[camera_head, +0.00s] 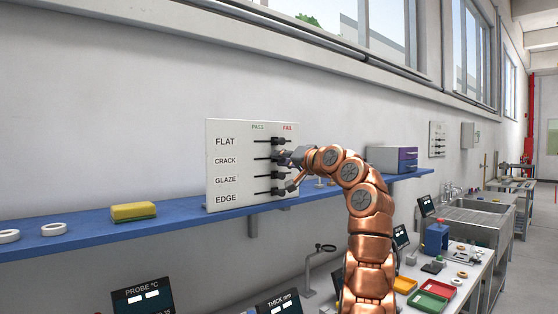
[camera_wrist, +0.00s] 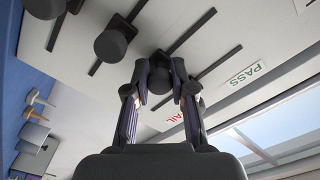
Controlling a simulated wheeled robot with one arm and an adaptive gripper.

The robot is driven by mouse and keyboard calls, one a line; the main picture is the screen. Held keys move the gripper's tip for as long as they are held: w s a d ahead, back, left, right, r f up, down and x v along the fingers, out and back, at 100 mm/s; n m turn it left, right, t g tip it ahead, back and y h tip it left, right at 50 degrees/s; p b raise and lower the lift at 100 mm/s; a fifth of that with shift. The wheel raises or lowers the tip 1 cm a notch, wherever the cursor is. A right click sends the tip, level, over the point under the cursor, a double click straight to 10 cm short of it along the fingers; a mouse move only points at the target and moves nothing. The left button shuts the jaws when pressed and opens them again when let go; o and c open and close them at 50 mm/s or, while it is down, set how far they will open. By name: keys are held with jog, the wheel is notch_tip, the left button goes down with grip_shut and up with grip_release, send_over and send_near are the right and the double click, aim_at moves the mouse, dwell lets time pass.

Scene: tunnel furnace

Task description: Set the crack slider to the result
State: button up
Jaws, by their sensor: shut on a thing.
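A white panel (camera_head: 235,160) on the wall carries FLAT, CRACK, GLAZE and EDGE sliders under PASS and FAIL headings. In the wrist view, my gripper (camera_wrist: 160,78) is shut on the dark crack knob (camera_wrist: 159,60). The crack slot (camera_wrist: 190,32) runs up and right from it, toward the PASS side. In the head view my gripper (camera_head: 282,160) covers part of the crack row, on the FAIL side. The glaze knob (camera_wrist: 110,43) is beside the left finger. The flat knob (camera_head: 276,141) is on the FAIL side.
The panel stands at a blue shelf (camera_head: 170,224) with a yellow sponge (camera_head: 133,211) and white rings (camera_head: 54,229). A grey and purple box (camera_head: 392,158) is to the right. The neighbouring knobs are close to my fingers. Below is a bench with coloured trays (camera_head: 428,301).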

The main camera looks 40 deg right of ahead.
aim_at(258, 159)
jog(key=shift+c, duration=0.5)
jog(key=shift+a+b, duration=2.95)
jog(key=shift+b, duration=0.05)
jog(key=o, duration=1.8)
jog(key=shift+c, duration=0.2)
